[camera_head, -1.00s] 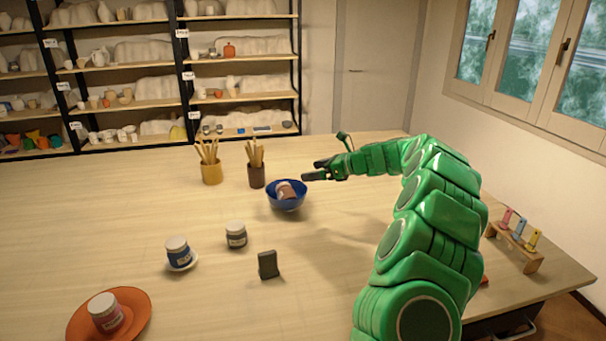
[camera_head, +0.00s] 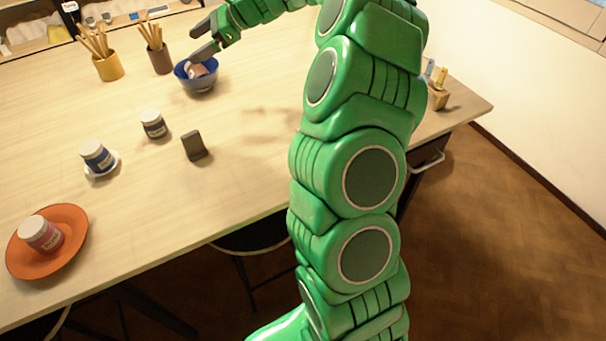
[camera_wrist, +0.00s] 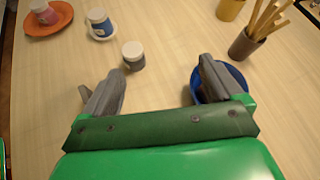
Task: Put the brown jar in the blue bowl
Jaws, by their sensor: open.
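The brown jar (camera_head: 199,71) lies tilted inside the blue bowl (camera_head: 200,86) on the table. My gripper (camera_head: 198,42) is open and empty, just above and behind the bowl in the head view. In the wrist view the open fingers (camera_wrist: 158,85) have bare table between them. The blue bowl (camera_wrist: 237,80) shows there behind the right finger, which hides much of it; the jar cannot be made out in that view.
A grey jar (camera_head: 153,124), a dark block (camera_head: 194,146), a blue jar (camera_head: 97,156) on a white saucer and a pink jar (camera_head: 41,234) on an orange plate (camera_head: 72,237) stand nearby. Yellow (camera_head: 109,67) and brown (camera_head: 160,60) cups hold sticks behind.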

